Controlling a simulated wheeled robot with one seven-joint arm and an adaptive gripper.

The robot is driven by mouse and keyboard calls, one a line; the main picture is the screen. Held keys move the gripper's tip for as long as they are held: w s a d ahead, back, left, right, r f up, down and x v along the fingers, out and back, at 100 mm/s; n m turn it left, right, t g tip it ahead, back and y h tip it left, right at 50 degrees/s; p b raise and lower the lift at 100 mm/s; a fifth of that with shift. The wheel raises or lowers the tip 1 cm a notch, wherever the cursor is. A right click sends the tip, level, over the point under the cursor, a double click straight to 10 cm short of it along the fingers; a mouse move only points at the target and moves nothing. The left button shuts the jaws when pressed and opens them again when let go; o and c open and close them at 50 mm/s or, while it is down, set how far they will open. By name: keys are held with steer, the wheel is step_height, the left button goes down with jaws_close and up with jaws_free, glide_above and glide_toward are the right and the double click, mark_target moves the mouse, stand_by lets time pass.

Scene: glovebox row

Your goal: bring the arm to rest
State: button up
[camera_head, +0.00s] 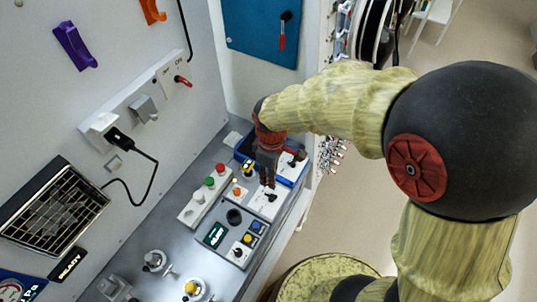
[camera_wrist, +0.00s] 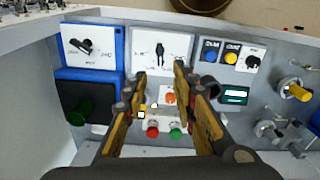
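My arm reaches in from the right of the head view, and my gripper (camera_head: 268,178) points down over the row of control boxes. In the wrist view, my gripper (camera_wrist: 160,82) has its two yellow-and-black fingers apart, with nothing held between them. A white plate with a black lever (camera_wrist: 162,48) shows just beyond the fingertips. I cannot tell whether the fingers touch anything. In the head view, the gripper and forearm partly cover the blue-framed box (camera_head: 293,168).
A button box (camera_head: 204,193) with red and green buttons and a green-screen panel (camera_head: 215,235) stand beside the gripper. A wall socket with a black plug (camera_head: 118,138) and hanging cord is at left. A vent grille (camera_head: 45,210) is lower left. Open floor (camera_head: 325,215) lies right of the bench.

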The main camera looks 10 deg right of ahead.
steer(key=s+d+r+m+t+b, duration=0.5)
steer(key=s+d+r+m+b, duration=0.5)
steer(key=s+d+m+b, duration=0.1)
steer(key=shift+s+d+m+t, duration=0.3)
steer(key=shift+s+d+m, duration=0.2)
steer(key=shift+s, duration=0.2)
steer(key=shift+r, duration=0.1)
